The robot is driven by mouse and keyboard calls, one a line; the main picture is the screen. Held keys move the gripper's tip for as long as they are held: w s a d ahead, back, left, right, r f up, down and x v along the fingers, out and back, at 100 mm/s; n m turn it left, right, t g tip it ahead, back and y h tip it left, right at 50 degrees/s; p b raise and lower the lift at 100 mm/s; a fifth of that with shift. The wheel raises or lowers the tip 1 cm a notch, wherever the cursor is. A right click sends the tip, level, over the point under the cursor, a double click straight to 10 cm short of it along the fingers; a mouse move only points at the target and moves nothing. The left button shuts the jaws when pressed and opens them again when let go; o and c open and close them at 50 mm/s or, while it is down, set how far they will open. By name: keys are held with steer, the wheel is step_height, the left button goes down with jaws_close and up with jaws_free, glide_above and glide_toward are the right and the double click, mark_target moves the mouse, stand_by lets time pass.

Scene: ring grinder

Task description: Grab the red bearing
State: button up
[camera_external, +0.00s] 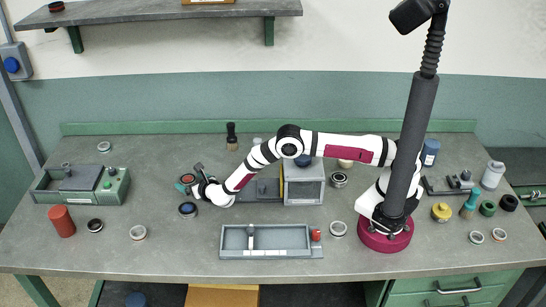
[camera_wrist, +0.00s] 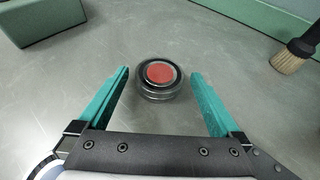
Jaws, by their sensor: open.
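The red bearing (camera_wrist: 160,74) is a dark, round metal ring with a red centre, flat on the grey table in the wrist view. My gripper (camera_wrist: 158,85) has two teal fingers, one on each side of the bearing, spread wide with clear gaps. The fingers are open and hold nothing. In the external view the red bearing (camera_external: 187,179) lies at the left-middle of the table, right by my gripper (camera_external: 189,185). The exact height of the fingertips above the table is hard to tell.
A bearing with a blue centre (camera_external: 187,209) lies just in front. A green machine (camera_external: 82,185) stands to the left, and a brush (camera_external: 231,137) stands behind. A grey grinder (camera_external: 303,183) and a grey tray (camera_external: 265,241) are to the right. Table between is mostly clear.

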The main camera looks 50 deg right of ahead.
steer(key=shift+w+f, duration=0.15)
steer(key=shift+w, duration=0.2)
steer(key=c, duration=1.6)
